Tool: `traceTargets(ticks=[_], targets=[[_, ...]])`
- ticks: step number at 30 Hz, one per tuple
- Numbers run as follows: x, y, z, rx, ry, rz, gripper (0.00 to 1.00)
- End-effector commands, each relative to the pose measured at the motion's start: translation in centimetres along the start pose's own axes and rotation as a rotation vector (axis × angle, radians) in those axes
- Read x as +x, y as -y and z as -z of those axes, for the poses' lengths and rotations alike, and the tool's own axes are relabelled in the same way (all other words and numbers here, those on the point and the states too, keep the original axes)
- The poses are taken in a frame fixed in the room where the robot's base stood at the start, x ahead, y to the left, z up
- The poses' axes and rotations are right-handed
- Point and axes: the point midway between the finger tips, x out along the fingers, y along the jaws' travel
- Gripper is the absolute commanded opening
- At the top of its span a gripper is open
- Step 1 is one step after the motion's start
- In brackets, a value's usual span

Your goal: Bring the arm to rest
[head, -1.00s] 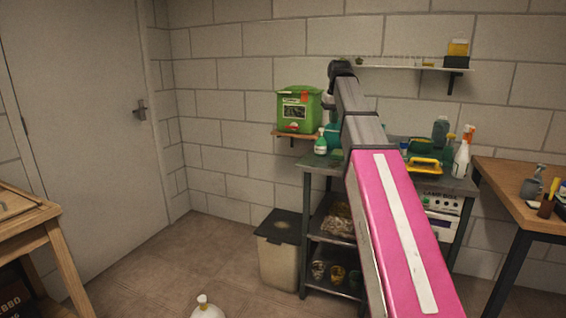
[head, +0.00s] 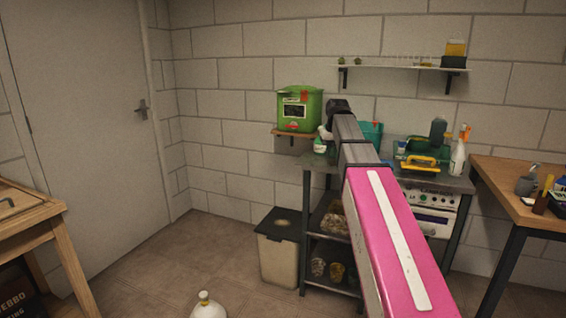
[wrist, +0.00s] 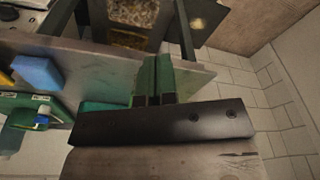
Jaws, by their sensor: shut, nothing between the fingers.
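My gripper (wrist: 155,65) shows in the wrist view as two green fingers side by side, shut with nothing between them. They extend over the grey top of the metal rack (wrist: 100,68), and I cannot tell their height above it. In the head view my pink and grey arm reaches forward over the rack (head: 308,180) toward the wall. The fingers are hard to make out in that view, near the green and white bottle.
The rack top holds a green tray (head: 411,168), a spray bottle (head: 458,156) and, in the wrist view, a blue block (wrist: 38,72). A green box (head: 299,108) sits on a wall shelf. A lidded bin (head: 279,262) stands left of the rack. Wooden tables flank the room.

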Motion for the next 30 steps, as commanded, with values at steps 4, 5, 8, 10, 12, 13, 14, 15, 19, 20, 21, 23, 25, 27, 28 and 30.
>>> traceTargets(ticks=[4,5,8,10,12,13,14,15,19,20,21,23,25,27,28,30], targets=[[6.0,0.2,-2.9,0.014,0.023,0.0,0.0],[7.0,0.2,-3.5,0.017,0.026,0.0,0.0],[10.7,0.3,-5.3,0.025,0.039,-0.001,0.0],[13.1,0.4,-6.7,0.031,0.048,-0.002,0.0],[15.4,0.5,-8.2,0.037,0.056,-0.002,0.0],[16.4,0.6,-8.9,0.039,0.06,-0.003,0.0],[17.3,0.6,-9.5,0.042,0.064,-0.003,0.0],[18.6,0.7,-10.4,0.046,0.068,-0.003,0.0],[22.4,0.9,-13.6,0.056,0.085,-0.005,0.0],[23.2,1.0,-14.3,0.058,0.088,-0.005,0.0],[24.3,1.1,-15.3,0.061,0.094,-0.006,0.0],[25.9,1.2,-16.9,0.066,0.1,-0.007,0.0],[27.6,1.3,-18.8,0.072,0.109,-0.008,0.0],[29.3,1.5,-20.7,0.078,0.118,-0.009,0.0],[29.9,1.6,-21.5,0.08,0.121,-0.009,0.0],[31.4,1.7,-23.4,0.085,0.129,-0.01,0.0]])
